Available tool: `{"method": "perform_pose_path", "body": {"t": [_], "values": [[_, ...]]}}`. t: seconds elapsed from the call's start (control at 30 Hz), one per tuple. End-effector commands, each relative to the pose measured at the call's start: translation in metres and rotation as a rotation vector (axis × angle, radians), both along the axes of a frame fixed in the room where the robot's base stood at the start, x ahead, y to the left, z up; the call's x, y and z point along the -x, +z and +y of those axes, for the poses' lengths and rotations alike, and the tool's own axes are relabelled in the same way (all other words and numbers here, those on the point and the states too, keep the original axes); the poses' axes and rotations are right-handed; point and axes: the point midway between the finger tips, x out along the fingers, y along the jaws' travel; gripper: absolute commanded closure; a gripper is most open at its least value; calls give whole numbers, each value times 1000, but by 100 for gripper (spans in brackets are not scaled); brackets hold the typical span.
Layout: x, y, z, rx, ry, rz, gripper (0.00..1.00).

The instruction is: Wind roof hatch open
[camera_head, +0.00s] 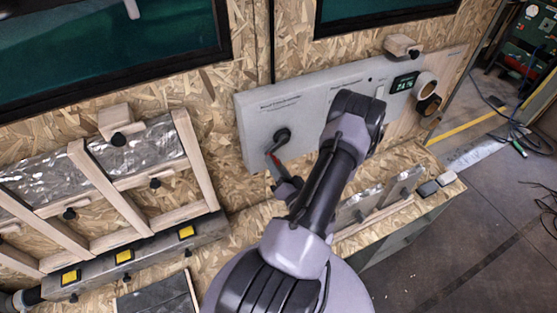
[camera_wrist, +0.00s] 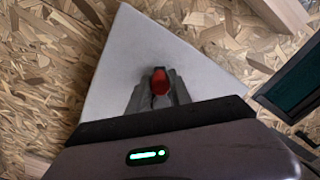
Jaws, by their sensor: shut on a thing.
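A crank with a dark round hub (camera_head: 282,136) sits on the left part of a grey panel (camera_head: 254,113) on the chipboard wall. Its arm hangs down from the hub, with a red part (camera_head: 275,164) near its lower end. My gripper (camera_head: 282,178) is at that lower end, partly hidden by my own arm. In the wrist view my gripper (camera_wrist: 160,92) is shut on the red crank handle (camera_wrist: 160,80), which shows between the fingers against the pale panel (camera_wrist: 130,50). The roof hatch cannot be made out in either view.
The panel also carries a small green display (camera_head: 404,82) and round fittings (camera_head: 425,85) at its right end. A wooden frame with foil insulation (camera_head: 150,143) stands left. Below the panel is a chipboard ledge (camera_head: 250,220). Open floor (camera_head: 440,250) lies right, with cables (camera_head: 525,125) farther back.

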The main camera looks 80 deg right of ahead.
Motion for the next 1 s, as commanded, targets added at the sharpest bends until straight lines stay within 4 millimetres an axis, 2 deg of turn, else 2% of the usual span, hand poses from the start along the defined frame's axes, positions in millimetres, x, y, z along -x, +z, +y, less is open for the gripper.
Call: {"method": "perform_pose_path", "body": {"t": [0.03,0.4,0.97,1.0], "values": [[0,6,-1,-12,-1,-21,100],[-3,12,1,-107,-1,-132,100],[-3,12,1,-124,-3,-152,100],[-3,12,1,-124,-3,-152,71]]}}
